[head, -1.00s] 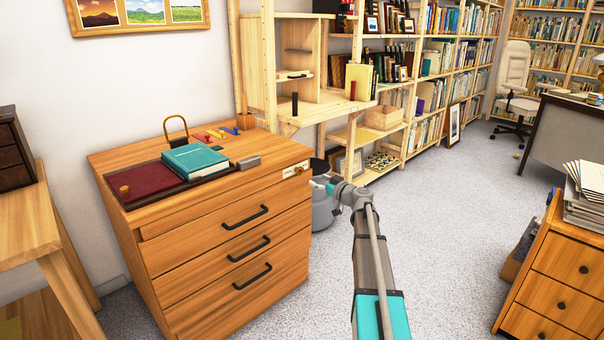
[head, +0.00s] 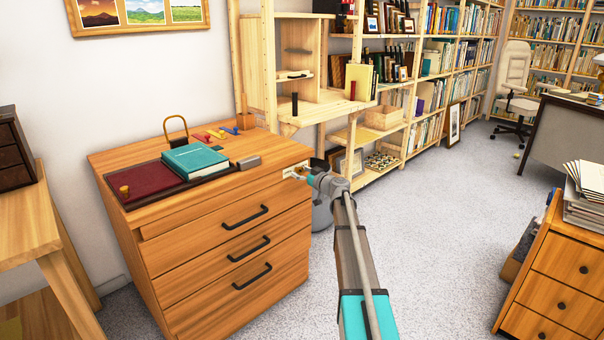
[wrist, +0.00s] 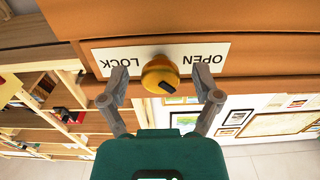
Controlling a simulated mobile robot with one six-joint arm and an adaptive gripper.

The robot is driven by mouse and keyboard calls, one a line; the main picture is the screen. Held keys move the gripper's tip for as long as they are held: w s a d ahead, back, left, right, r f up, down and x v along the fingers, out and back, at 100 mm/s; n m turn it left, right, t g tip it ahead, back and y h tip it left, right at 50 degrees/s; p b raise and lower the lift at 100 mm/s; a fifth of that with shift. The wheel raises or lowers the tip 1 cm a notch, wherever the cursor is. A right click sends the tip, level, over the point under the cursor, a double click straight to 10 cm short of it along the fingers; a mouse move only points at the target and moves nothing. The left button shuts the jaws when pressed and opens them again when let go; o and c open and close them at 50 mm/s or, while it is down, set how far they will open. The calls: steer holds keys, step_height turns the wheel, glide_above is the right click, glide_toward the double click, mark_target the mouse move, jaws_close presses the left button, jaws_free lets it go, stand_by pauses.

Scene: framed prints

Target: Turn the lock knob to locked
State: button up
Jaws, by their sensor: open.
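The lock knob (wrist: 160,75) is a round yellow-orange knob with a dark mark, seen in the wrist view on a white plate (wrist: 130,56) lettered LOCK and OPEN, both upside down there. The dark mark slants toward the lower right of that view, and which word it selects I cannot tell. The plate is on the front of the wooden drawer cabinet (head: 225,245), at its upper right corner in the head view. My gripper (wrist: 161,92) is open, one finger on each side of the knob, with visible gaps.
A grey bin (head: 322,213) stands behind my gripper. Open shelves (head: 350,133) are behind.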

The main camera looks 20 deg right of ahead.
steer(key=c, duration=1.1)
jaws_close()
